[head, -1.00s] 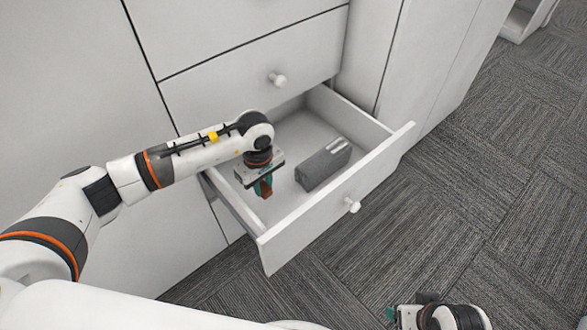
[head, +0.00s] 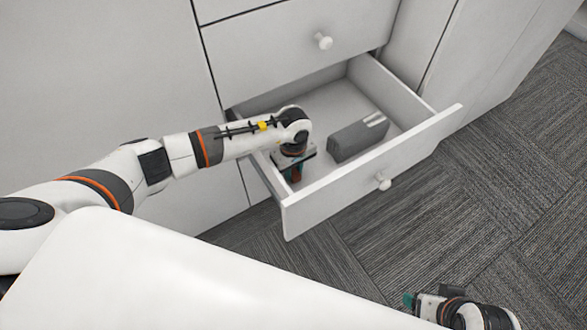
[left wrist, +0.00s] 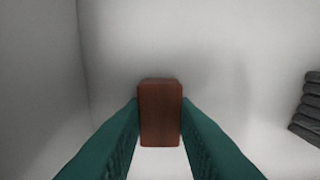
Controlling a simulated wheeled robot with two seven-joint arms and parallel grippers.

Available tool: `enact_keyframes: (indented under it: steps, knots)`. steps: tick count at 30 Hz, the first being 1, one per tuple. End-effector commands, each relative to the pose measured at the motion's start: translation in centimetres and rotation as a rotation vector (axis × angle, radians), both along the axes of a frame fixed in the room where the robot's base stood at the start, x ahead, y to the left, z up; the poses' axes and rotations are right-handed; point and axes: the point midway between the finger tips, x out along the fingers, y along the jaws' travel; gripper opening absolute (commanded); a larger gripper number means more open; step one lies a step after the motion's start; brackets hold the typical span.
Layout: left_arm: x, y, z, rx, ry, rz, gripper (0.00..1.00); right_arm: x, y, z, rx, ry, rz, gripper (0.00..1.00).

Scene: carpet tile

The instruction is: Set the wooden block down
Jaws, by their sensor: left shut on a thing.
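The wooden block (left wrist: 160,112) is a reddish-brown rectangle between the two teal fingers of my left gripper (left wrist: 160,120) in the left wrist view. The fingers are shut on its sides. In the head view my left gripper (head: 293,173) points down inside the open white drawer (head: 375,165), near its left side, and largely hides the block. I cannot tell whether the block touches the drawer floor. My right gripper (head: 409,301) shows only partly at the lower right, over the carpet, away from the drawer; its opening is unclear.
A grey ribbed item (head: 355,141) lies in the drawer to the right of my left gripper; its edge also shows in the left wrist view (left wrist: 308,108). Drawer floor is bare behind and between them. A closed drawer with a white knob (head: 323,41) is above.

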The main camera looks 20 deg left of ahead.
Motion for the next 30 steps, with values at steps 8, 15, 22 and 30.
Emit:
enact_keyframes:
  steps: [8,15,22,30]
  knots:
    - [0.0,0.0,-0.3,0.001,-0.001,0.000,0.03,0.6,0.2,-0.1,0.006,-0.034,0.002,0.78]
    - [0.0,0.0,-0.2,0.000,0.000,0.000,0.46,0.7,0.2,0.0,0.008,-0.039,0.004,0.78]
    - [0.0,0.0,-0.1,0.000,0.000,0.000,0.46,0.7,0.2,0.1,0.007,-0.035,0.004,0.78]
    - [0.2,0.0,4.1,0.000,-0.006,-0.001,0.46,0.1,0.0,1.2,0.000,-0.002,0.000,0.78]
